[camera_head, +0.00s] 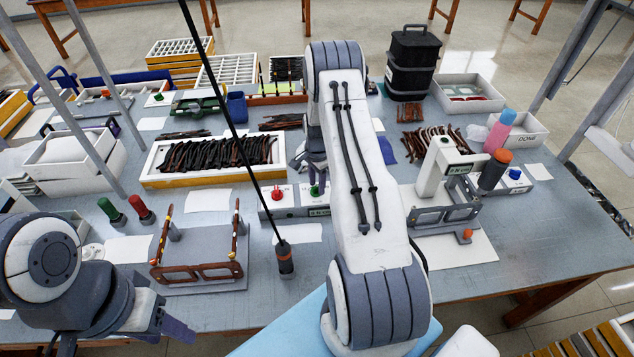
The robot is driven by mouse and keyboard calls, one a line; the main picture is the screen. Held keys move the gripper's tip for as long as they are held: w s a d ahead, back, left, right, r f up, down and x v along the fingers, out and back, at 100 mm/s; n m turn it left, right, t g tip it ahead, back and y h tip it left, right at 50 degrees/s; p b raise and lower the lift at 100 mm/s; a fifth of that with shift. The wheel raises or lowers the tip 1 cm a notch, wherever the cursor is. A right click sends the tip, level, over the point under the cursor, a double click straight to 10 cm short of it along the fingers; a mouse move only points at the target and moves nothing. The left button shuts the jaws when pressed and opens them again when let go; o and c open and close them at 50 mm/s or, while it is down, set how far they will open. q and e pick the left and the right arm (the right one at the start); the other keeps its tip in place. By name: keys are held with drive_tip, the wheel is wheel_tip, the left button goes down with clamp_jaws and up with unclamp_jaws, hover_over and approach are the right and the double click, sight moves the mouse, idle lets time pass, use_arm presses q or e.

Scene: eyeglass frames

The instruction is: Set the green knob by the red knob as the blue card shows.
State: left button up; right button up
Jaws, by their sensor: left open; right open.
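A red knob (277,194) stands on a white control box (284,212) in the middle of the table. A green knob (316,190) is on the box just to its right. My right gripper (313,172) points down directly above the green knob, open; whether its fingers reach around the knob I cannot tell. My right arm covers the area just right of the box. A flat blue piece (387,150) shows behind my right arm; I cannot tell whether it is the card, and no marks are readable. My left gripper (168,326) is open and empty at the lower left.
A white tray of dark frame parts (150,163) lies behind the box. A dark rod with a thick base (285,262) stands in front. A brown eyeglass frame (205,272) sits in a grey fixture at left. A white press (440,165) stands right of my arm.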

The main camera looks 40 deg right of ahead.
clamp_jaws()
